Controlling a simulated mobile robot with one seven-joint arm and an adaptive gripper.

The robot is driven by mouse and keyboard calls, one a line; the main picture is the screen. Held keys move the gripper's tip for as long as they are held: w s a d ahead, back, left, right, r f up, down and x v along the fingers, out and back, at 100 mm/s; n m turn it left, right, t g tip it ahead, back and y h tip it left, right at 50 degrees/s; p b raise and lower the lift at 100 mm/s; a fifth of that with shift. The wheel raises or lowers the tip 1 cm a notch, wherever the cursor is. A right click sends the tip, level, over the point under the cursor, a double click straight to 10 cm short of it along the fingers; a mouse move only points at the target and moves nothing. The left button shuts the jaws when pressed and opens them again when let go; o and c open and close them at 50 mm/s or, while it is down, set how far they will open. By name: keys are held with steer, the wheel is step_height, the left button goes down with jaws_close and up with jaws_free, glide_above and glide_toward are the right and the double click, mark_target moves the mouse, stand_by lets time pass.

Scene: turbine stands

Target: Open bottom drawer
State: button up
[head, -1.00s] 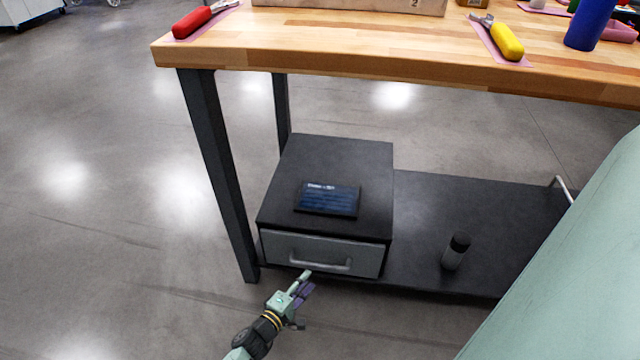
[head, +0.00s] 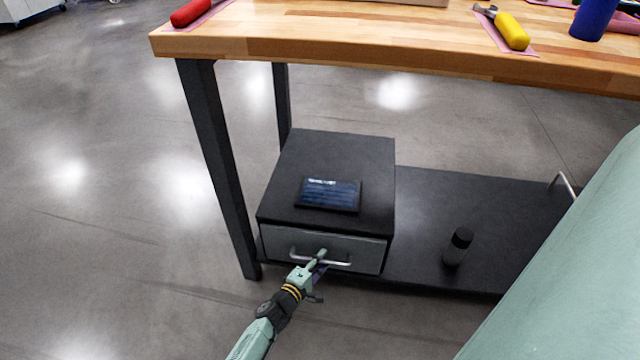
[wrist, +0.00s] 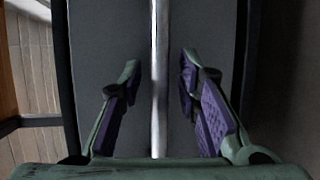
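The bottom drawer (head: 280,243) has a grey front and sits in a black cabinet (head: 270,207) on the low shelf under the workbench. It looks shut. Its silver bar handle (head: 338,263) runs across the front. In the wrist view the handle (wrist: 159,60) runs upright down the middle. My gripper (head: 319,258) is at the handle in the head view and hides part of it. In the wrist view my gripper (wrist: 158,85) is open, with one finger on each side of the handle and a gap to both.
A dark tablet-like panel (head: 329,194) lies on the cabinet. A dark bottle (head: 458,248) stands on the black shelf (head: 425,200) to the right. A table leg (head: 215,160) rises just left of the cabinet. The wooden bench top (head: 350,45) overhangs above. The floor in front is clear.

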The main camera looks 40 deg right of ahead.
jaws_close()
stand_by(0.6)
